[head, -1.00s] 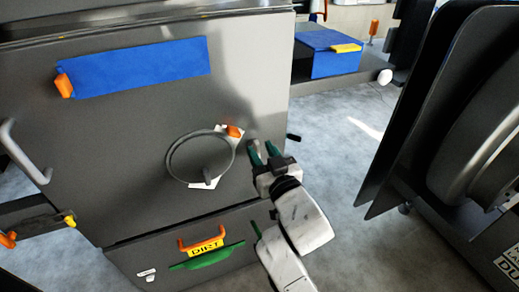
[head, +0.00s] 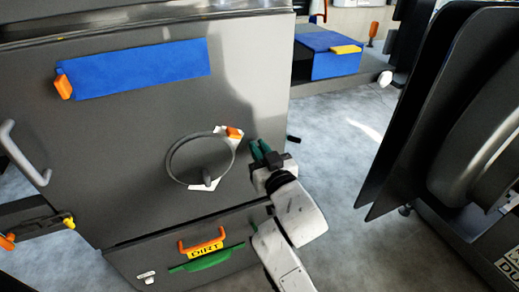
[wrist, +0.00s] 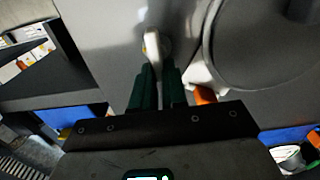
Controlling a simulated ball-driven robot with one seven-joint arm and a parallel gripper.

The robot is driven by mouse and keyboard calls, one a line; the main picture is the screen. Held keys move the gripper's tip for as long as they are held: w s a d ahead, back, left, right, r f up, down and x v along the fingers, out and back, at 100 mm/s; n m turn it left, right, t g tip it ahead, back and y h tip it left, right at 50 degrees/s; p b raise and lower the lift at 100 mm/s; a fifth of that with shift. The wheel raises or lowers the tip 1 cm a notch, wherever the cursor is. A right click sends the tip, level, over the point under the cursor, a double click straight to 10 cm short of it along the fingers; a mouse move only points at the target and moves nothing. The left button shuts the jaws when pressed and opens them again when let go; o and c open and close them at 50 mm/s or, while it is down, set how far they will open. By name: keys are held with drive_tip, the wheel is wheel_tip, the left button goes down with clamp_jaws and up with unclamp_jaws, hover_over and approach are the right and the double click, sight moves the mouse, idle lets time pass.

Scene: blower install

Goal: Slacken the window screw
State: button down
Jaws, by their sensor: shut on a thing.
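The grey cabinet front carries a round window (head: 172,152) with a grey ring; it also shows large at the right in the wrist view (wrist: 265,45). An orange piece (head: 234,132) sits on a white plate at the ring's upper right. My gripper (head: 259,149) is just right of the ring, against the cabinet front. In the wrist view its green fingers (wrist: 156,78) are close together on a pale screw (wrist: 152,48) beside the window, which I take for the window screw. The fingers hide the screw in the head view.
A blue panel (head: 140,68) with an orange handle lies above the window. A drawer marked DIRT (head: 206,251) with a green handle is below. A large black machine (head: 455,120) stands at the right. A blue box (head: 330,60) is behind. Floor between is clear.

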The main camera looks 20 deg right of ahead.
idle(0.4)
drive_tip(key=n+p, duration=0.1)
drive_tip(key=n, duration=0.3)
drive_tip(key=a+n+p, duration=0.1)
drive_tip(key=n, duration=0.3)
drive_tip(key=a+f+n+p, duration=0.1)
drive_tip(key=n, duration=0.3)
drive_tip(key=shift+f+n+p, duration=0.2)
drive_tip(key=shift+n+p, duration=0.05)
drive_tip(key=shift+n, duration=0.7)
drive_tip(key=shift+f+n+p, duration=0.2)
drive_tip(key=shift+n+p, duration=0.05)
drive_tip(key=shift+n, duration=0.7)
drive_tip(key=c, duration=1.2)
unclamp_jaws()
drive_tip(key=shift+o, duration=0.2)
